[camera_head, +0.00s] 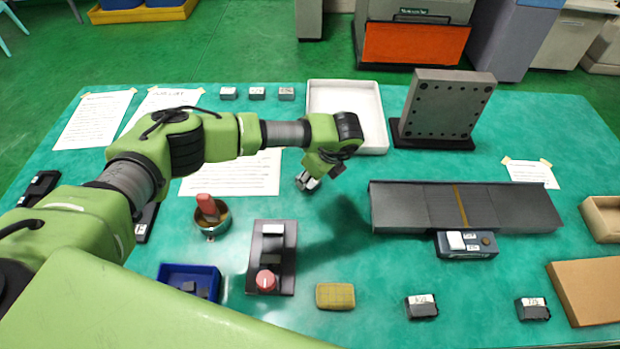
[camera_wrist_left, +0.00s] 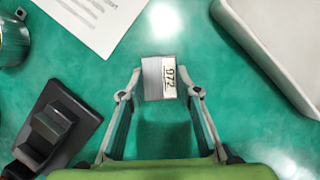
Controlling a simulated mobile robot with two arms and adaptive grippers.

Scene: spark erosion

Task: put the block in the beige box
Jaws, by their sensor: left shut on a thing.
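My left gripper (camera_head: 309,178) hangs over the middle of the table, just in front of the white tray. It is shut on a grey block (camera_wrist_left: 153,79) with a white label reading 972. The block sits between the fingertips in the left wrist view. In the head view only a small part of it (camera_head: 306,183) shows below the gripper. A beige open box (camera_head: 592,222) stands at the right edge of the table, cut off by the frame, far to the right of the gripper. My right gripper is not in view.
A white tray (camera_head: 384,128) lies behind the gripper. A dark track (camera_head: 410,210) and an upright drilled plate (camera_head: 440,105) stand between gripper and beige box. A brown box (camera_head: 590,285) lies front right. Several labelled blocks, a cup (camera_head: 211,232) and a blue bin (camera_head: 170,270) are around.

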